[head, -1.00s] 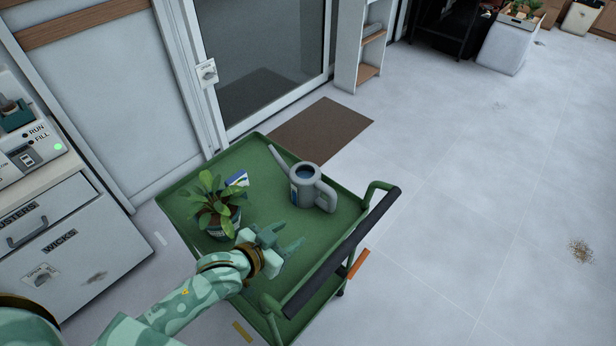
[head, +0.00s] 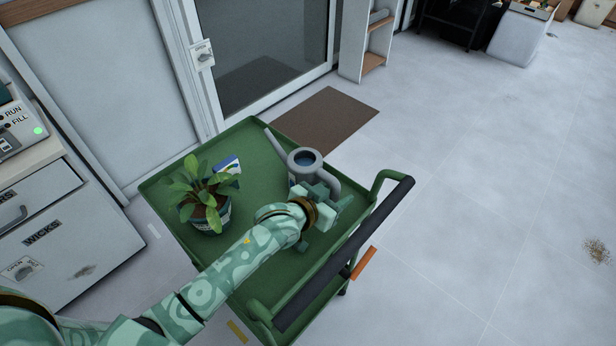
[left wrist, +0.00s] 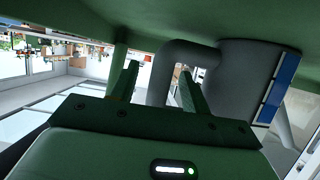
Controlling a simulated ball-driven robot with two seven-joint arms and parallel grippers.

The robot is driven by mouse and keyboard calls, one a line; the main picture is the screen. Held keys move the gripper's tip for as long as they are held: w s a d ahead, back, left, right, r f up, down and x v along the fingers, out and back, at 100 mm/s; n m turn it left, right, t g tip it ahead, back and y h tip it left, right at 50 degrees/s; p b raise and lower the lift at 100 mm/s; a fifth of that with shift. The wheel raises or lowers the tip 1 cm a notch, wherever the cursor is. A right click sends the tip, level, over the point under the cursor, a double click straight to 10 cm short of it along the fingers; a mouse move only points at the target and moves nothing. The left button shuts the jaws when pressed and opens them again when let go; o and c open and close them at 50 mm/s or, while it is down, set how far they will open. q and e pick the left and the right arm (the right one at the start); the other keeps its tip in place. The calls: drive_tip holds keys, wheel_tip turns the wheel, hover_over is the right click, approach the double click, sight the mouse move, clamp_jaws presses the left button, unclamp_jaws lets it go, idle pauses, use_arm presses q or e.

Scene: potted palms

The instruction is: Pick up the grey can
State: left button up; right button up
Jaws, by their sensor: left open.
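The grey can (head: 303,158) is a watering can with a spout at the left and a loop handle at the right. It stands upright on the green cart (head: 253,158). My left gripper (head: 330,192) is open beside the can's handle side and hides its lower part. In the left wrist view, the can's body (left wrist: 245,75) with a blue label is close, and its handle shows between the spread fingers of my left gripper (left wrist: 158,85). I cannot tell whether they touch it. My right gripper is not in view.
A potted plant (head: 205,197) and a small blue and white box (head: 228,165) stand on the cart left of the can. The cart's black push handle (head: 345,255) runs along the right side, close to my gripper. A brown mat (head: 328,118) lies behind.

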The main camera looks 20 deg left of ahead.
use_arm(q)
drive_tip(key=shift+b+x, duration=0.3)
drive_tip(key=shift+x, duration=0.8)
drive_tip(key=shift+s+a, duration=0.1)
clamp_jaws()
